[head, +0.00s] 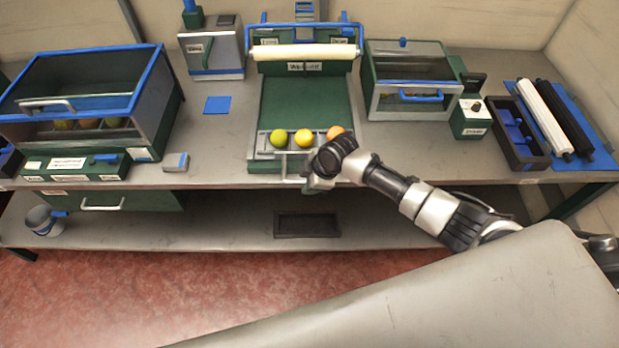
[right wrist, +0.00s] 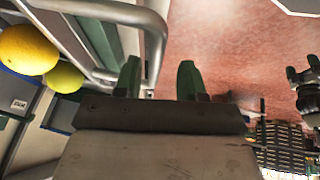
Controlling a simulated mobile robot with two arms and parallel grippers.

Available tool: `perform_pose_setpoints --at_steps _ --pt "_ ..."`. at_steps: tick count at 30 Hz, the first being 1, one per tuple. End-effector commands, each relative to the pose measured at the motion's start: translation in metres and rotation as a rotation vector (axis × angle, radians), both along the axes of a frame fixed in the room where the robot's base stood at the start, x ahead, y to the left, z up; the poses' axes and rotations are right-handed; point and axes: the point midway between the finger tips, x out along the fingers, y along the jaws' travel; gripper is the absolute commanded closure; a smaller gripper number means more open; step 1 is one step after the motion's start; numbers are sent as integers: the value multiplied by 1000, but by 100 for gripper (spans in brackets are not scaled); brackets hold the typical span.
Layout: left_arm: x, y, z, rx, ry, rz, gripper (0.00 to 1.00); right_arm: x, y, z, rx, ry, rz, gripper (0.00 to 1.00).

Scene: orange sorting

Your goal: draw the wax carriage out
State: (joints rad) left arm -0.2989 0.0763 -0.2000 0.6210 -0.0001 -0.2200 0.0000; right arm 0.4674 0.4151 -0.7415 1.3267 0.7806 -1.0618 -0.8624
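The wax unit (head: 305,100) stands mid-bench with a white roller (head: 305,52) across its green bed. At its front is the carriage (head: 262,153), a tray holding a yellow-green fruit (head: 278,138), a yellow fruit (head: 304,136) and an orange fruit (head: 336,132). Its metal handle (head: 284,170) sticks out in front, partly hidden by my right gripper (head: 312,180). In the right wrist view the handle bar (right wrist: 154,35) reaches down between the two green fingers (right wrist: 159,78). The fingers are apart, with a gap beside the bar. My left gripper is out of view.
A blue-framed cabinet (head: 150,95) stands left and a green-sided box with a blue handle (head: 382,80) right. A small grey block (head: 176,162) lies near the front edge. Rollers lie on a blue mat (head: 602,157) at far right. The floor in front is open.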

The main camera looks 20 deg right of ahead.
Motion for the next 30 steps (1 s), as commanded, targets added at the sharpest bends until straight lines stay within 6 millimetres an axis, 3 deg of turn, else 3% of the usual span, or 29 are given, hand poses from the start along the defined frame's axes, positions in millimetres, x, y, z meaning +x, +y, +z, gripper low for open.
perform_pose_setpoints --at_steps 11,24,30 --pt "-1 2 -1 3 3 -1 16 0 -3 8 0 -5 -1 60" --pt "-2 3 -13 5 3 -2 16 -23 -29 79 -1 -8 0 60" --pt "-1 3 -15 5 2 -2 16 -28 -36 97 -1 -5 -2 60"
